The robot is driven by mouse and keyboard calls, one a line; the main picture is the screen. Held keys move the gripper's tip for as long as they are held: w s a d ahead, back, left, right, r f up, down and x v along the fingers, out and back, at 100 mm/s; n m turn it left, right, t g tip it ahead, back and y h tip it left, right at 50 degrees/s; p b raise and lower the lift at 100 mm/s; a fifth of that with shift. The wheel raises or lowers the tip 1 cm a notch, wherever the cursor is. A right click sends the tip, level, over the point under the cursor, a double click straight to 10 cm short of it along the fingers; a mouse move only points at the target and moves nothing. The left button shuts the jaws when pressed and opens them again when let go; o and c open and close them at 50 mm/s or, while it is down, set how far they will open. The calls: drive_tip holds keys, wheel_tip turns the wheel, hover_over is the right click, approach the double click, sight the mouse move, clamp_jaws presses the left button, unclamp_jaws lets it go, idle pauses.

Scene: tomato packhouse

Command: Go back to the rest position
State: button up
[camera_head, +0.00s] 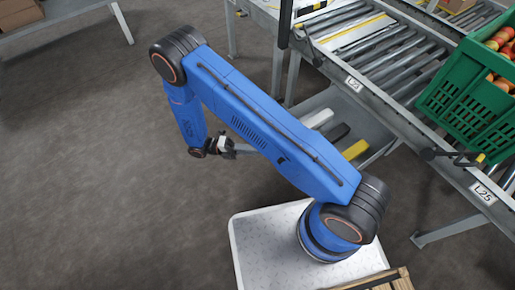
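My blue arm is bent, rising from the white platform of my base and folding down at the elbow to the upper left. My gripper (236,151) hangs at the lower end of the forearm, above the dark floor and left of the conveyor. It is partly hidden behind the long blue upper link. It is small in this view, so I cannot tell whether its fingers are open or shut. I see nothing clearly held in it.
A roller conveyor (377,103) runs along the right. A green crate (452,108) of red tomatoes stands on it. A wooden crate (384,281) is at the bottom edge. A grey table (62,10) stands at the upper left. The floor (100,180) at left is clear.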

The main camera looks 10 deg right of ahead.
drive_tip(key=d+r+m+y, duration=0.3)
drive_tip(key=r+m+y, duration=0.15)
drive_tip(key=r, duration=0.35)
drive_tip(key=d+r+m+t+y, duration=0.1)
drive_tip(key=d+r+m+y, duration=0.3)
drive_tip(key=r, duration=0.5)
drive_tip(key=d+r+m+y, duration=0.2)
drive_tip(key=r+m+y, duration=0.2)
drive_tip(key=r+m, duration=0.3)
drive_tip(key=s+d+r+m+t+y, duration=0.2)
drive_tip(key=s+d+r+m+t, duration=0.2)
drive_tip(key=s+r+m, duration=0.3)
drive_tip(key=s+d+r+m+t+y, duration=0.3)
drive_tip(key=s+r+m+t, duration=0.3)
drive_tip(key=r, duration=0.4)
drive_tip(key=shift+s+d+m+t, duration=0.4)
drive_tip(key=shift+d+m+t, duration=0.25)
drive_tip(key=shift+d+t, duration=0.1)
